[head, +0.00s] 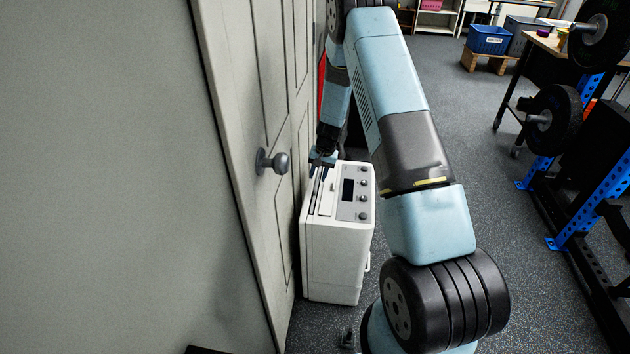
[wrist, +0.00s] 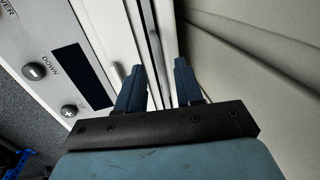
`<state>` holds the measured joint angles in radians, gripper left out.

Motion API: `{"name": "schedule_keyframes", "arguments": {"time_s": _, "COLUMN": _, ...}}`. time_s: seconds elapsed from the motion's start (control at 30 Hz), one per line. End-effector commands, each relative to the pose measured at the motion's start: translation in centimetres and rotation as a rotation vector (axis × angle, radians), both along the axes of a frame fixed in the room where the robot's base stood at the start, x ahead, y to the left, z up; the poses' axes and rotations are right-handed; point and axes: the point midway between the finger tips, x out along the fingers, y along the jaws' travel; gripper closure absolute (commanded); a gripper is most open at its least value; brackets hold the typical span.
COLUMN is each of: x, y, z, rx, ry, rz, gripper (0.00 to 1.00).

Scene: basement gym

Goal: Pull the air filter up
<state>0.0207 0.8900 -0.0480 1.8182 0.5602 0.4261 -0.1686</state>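A white box-shaped appliance (head: 335,250) with dials and a dark display on top stands on the floor beside the door. It also shows in the wrist view (wrist: 88,25). A narrow strip in a slot along its top, seemingly the air filter's edge (head: 317,196), also shows in the wrist view (wrist: 153,40). My gripper (head: 321,170) is low over the top's door-side part. In the wrist view, its two blue fingers (wrist: 159,72) are apart, one on each side of the strip. I see no clear grip. Most of the filter is hidden inside the appliance.
The panelled door (head: 262,130) with its round knob (head: 272,162) stands close on the left of the appliance. A weight rack (head: 580,190) with black plates is on the right. The grey floor (head: 455,110) between is mostly clear. A blue crate (head: 488,40) is farther back.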

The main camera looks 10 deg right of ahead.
Motion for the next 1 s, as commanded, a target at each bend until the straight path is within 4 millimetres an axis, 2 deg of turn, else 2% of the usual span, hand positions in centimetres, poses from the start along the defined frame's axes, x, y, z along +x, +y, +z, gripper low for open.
{"name": "schedule_keyframes", "arguments": {"time_s": 0.1, "x": 0.1, "y": 0.3, "z": -1.6, "rx": 0.001, "ry": 0.002, "rz": -0.001, "gripper": 0.64}}
{"name": "schedule_keyframes", "arguments": {"time_s": 0.3, "x": 0.2, "y": 0.5, "z": -2.9, "rx": 0.000, "ry": 0.000, "rz": -0.001, "gripper": 0.64}}
{"name": "schedule_keyframes", "arguments": {"time_s": 0.63, "x": 0.2, "y": 0.5, "z": -3.1, "rx": 0.000, "ry": 0.000, "rz": -0.001, "gripper": 0.64}}
{"name": "schedule_keyframes", "arguments": {"time_s": 1.0, "x": 0.2, "y": 0.5, "z": -3.0, "rx": 0.000, "ry": 0.000, "rz": -0.001, "gripper": 0.99}}
